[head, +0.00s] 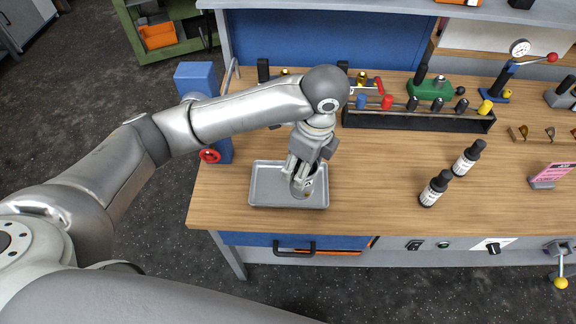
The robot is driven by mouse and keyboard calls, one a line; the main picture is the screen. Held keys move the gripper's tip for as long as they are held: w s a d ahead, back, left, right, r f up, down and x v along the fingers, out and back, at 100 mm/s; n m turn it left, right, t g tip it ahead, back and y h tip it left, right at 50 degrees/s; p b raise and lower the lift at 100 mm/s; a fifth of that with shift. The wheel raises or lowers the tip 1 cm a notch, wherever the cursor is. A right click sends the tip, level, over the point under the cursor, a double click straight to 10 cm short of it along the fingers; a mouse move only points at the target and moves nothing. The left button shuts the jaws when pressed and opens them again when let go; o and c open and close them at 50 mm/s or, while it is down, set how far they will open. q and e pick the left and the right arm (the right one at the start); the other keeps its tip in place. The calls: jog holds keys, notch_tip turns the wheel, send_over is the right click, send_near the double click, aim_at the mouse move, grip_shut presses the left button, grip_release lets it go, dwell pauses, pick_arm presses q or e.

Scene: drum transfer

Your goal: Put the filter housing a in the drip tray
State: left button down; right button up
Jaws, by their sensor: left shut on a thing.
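The drip tray (267,193) is a shallow grey metal tray on the wooden workbench, left of its middle. My left gripper (302,182) points down over the right half of the tray. It is shut on a small grey metallic cylinder, the filter housing a (307,188). The fingers hide part of the housing. I cannot tell whether its bottom touches the tray floor. My right gripper is not in view.
Two dark bottles with white labels, one in front (434,190) and one behind (467,158), stand right of the tray. A black rack (416,120) with several coloured-handled tools stands behind. A blue column (198,80) is at the left. The bench (375,190) is clear between tray and bottles.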

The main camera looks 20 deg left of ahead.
pick_arm(q)
jog(key=w+a+f+p, duration=0.2)
jog(key=w+a+f, duration=0.3)
jog(key=f, duration=0.5)
jog(key=shift+w, duration=0.7)
jog(key=shift+f, duration=0.15)
jog(key=c, duration=0.5)
grip_release()
jog(key=shift+c, duration=0.2)
